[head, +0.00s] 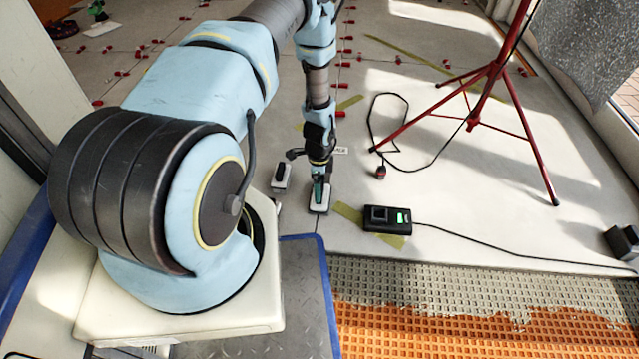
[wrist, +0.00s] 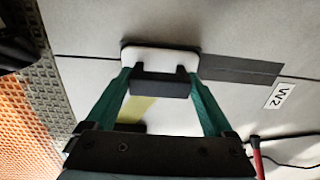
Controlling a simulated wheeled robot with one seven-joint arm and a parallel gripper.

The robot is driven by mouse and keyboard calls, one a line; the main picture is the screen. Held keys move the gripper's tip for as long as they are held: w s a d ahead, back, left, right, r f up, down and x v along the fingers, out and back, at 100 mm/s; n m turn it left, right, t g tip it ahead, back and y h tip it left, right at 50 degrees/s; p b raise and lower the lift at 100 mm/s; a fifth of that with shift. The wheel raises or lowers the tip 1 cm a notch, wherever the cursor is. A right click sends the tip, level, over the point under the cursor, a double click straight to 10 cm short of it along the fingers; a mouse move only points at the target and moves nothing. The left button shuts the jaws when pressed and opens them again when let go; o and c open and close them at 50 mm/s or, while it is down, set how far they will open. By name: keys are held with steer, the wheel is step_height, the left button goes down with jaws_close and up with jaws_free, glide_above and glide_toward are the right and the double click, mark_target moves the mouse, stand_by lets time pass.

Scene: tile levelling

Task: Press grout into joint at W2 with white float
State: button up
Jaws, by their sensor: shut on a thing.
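The white float (wrist: 160,55) has a pale plate and a black handle. My gripper (wrist: 161,78) is shut on the handle with its green fingers on either side. The float plate is at tile level over the joint line; whether it presses on the tile I cannot tell. The float also shows in the head view (head: 319,207), under my gripper (head: 320,190). The joint shows as a dark strip (wrist: 240,69) running right from the plate, with a thin line on the left. The W2 label (wrist: 280,96) lies beside the strip's right end and in the head view (head: 341,150).
A second pale block with a black top (head: 281,178) stands just left of my gripper. A black device with a green light (head: 387,219) and cable lies right. A red tripod (head: 490,75) stands beyond. Ridged adhesive and an orange mat (head: 420,325) border the tiles in front.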

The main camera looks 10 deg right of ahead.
mark_target(318, 206)
steer(key=shift+s+a+f+p, duration=0.15)
steer(key=shift+s+p, duration=0.1)
steer(key=shift+s, duration=0.45)
steer(key=shift+s+a+r+p, duration=0.1)
steer(key=shift+s+a+p, duration=0.15)
steer(key=shift+s, duration=0.4)
steer(key=shift+s+a+f+p, duration=0.1)
steer(key=shift+s+p, duration=0.2)
steer(key=shift+s, duration=0.4)
steer(key=shift+s+a+p, duration=0.2)
steer(key=shift+s+p, duration=0.1)
steer(key=shift+s, duration=0.25)
steer(key=shift+s+a+p, duration=0.15)
steer(key=shift+s+p, duration=0.1)
steer(key=shift+s, duration=0.3)
steer(key=shift+s, duration=0.1)
steer(key=shift+s+a+r+p, duration=0.15)
steer(key=shift+s+r+p, duration=0.1)
steer(key=shift+s+p, duration=0.25)
steer(key=shift+s, duration=0.1)
steer(key=shift+s, duration=0.15)
steer(key=shift+s+a+f+p, duration=0.1)
steer(key=shift+s+a+p, duration=0.15)
steer(key=shift+s, duration=0.5)
steer(key=shift+s, duration=0.1)
